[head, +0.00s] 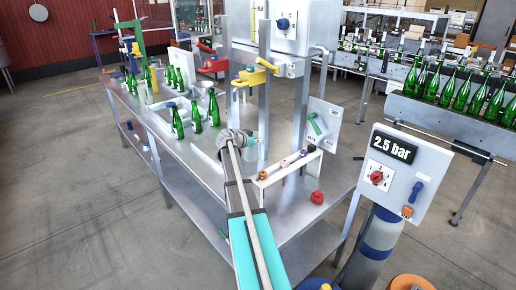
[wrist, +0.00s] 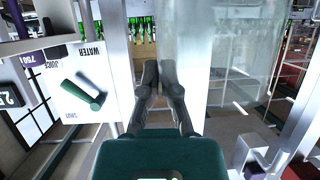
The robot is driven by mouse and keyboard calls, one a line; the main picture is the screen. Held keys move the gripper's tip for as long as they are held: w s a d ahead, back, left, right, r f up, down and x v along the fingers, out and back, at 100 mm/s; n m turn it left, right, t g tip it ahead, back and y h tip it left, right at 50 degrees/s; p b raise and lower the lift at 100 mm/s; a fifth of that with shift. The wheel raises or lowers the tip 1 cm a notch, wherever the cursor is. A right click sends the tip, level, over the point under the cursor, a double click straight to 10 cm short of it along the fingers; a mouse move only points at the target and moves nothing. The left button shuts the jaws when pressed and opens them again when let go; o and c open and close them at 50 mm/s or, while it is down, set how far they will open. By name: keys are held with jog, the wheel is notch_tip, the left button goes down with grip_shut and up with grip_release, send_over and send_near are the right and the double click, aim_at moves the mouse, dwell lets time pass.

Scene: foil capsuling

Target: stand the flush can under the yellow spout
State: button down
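The yellow spout (head: 243,79) sits on a post over the steel bench, under a yellow lever. A grey can-like vessel (head: 203,88) stands on the bench behind the green bottles; I cannot tell surely whether it is the flush can. My gripper lies at the end of my arm over the bench's near part, below and in front of the spout; its fingers are hidden in the head view. In the wrist view my gripper (wrist: 161,75) has its dark fingers drawn close together, with nothing seen held between them.
A panel with a green lever (head: 315,125) stands right of my gripper; it also shows in the wrist view (wrist: 82,88). A low white rack (head: 290,168) and a red knob-like object (head: 317,197) are near the bench's right end. Green bottles (head: 196,117) stand left.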

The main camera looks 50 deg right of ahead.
aim_at(257, 160)
jog(key=shift+w+d+f+b, duration=0.2)
jog(key=shift+w+f+b, duration=0.15)
jog(key=shift+f+b, duration=1.6)
jog(key=shift+f, duration=0.2)
jog(key=c, duration=0.8)
grip_release()
jog(key=shift+a+r, duration=0.1)
jog(key=shift+r, duration=0.15)
jog(key=p+v, duration=0.4)
jog(key=v, duration=0.7)
jog(key=shift+a+p, duration=0.35)
jog(key=shift+a, duration=0.1)
